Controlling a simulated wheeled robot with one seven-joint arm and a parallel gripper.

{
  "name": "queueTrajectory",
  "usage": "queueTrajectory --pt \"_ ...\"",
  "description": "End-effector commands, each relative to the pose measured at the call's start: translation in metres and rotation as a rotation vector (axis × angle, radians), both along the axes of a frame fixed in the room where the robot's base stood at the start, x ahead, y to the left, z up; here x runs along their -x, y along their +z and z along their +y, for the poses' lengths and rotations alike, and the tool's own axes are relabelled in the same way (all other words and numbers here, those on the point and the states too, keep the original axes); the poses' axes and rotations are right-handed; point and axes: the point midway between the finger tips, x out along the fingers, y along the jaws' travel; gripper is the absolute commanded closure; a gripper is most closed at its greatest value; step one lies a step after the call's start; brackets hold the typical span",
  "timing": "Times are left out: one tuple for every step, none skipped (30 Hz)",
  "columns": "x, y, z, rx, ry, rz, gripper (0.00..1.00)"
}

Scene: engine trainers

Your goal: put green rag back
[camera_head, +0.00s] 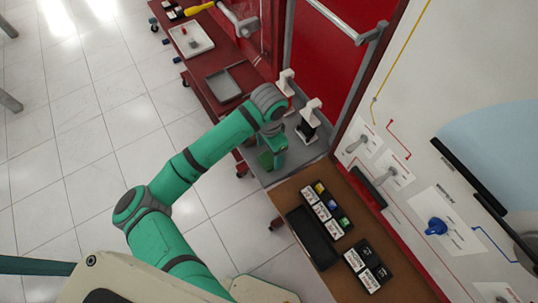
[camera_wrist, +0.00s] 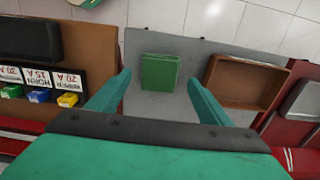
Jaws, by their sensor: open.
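A green square (camera_wrist: 160,72), which looks like the folded green rag, lies flat on a grey bench top (camera_wrist: 140,104) in the wrist view. My gripper (camera_wrist: 158,82) is open, its two green fingers spread left and right of the rag in the picture. The rag shows between the fingertips, and I see no contact. In the head view my gripper (camera_head: 273,150) is over the grey bench, beside the brown board. There the green of the gripper and of the rag are hard to tell apart.
A brown open tray (camera_wrist: 245,82) lies right of the rag in the wrist view. The brown board with labelled boxes (camera_head: 328,208) and a black tray (camera_head: 312,238) is close by. White-topped fixtures (camera_head: 310,112) stand behind my gripper. A red cart (camera_head: 205,68) stands farther back.

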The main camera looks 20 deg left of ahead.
Motion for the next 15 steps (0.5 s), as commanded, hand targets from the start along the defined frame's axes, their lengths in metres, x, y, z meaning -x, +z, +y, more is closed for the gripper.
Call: queueTrajectory --pt "-0.001 0.011 0.000 0.000 -0.002 -0.003 0.27" --pt "-0.001 0.017 0.000 0.000 -0.002 -0.003 0.27" --pt "-0.001 0.025 -0.001 -0.001 -0.003 -0.002 0.27" --pt "-0.001 0.031 -0.001 0.000 -0.005 -0.002 0.27" --pt "-0.001 0.037 -0.001 0.000 -0.005 -0.003 0.27" --pt "-0.001 0.044 -0.001 -0.001 -0.004 -0.002 0.27" --pt "-0.001 0.049 -0.001 0.000 -0.003 -0.003 0.27" --pt "-0.001 0.053 -0.001 0.000 -0.003 -0.001 0.27" --pt "-0.001 0.059 0.000 -0.001 -0.002 -0.002 0.27" --pt "-0.001 0.063 0.000 -0.001 -0.002 -0.002 0.27" --pt "-0.001 0.066 -0.001 -0.001 -0.003 -0.002 0.27" --pt "0.000 0.069 -0.001 -0.001 -0.003 -0.001 0.27" --pt "0.000 0.072 -0.001 -0.001 -0.003 -0.001 0.27" --pt "0.000 0.074 -0.001 -0.001 -0.003 -0.001 0.27" --pt "-0.001 0.075 -0.001 0.000 -0.004 -0.001 0.27"
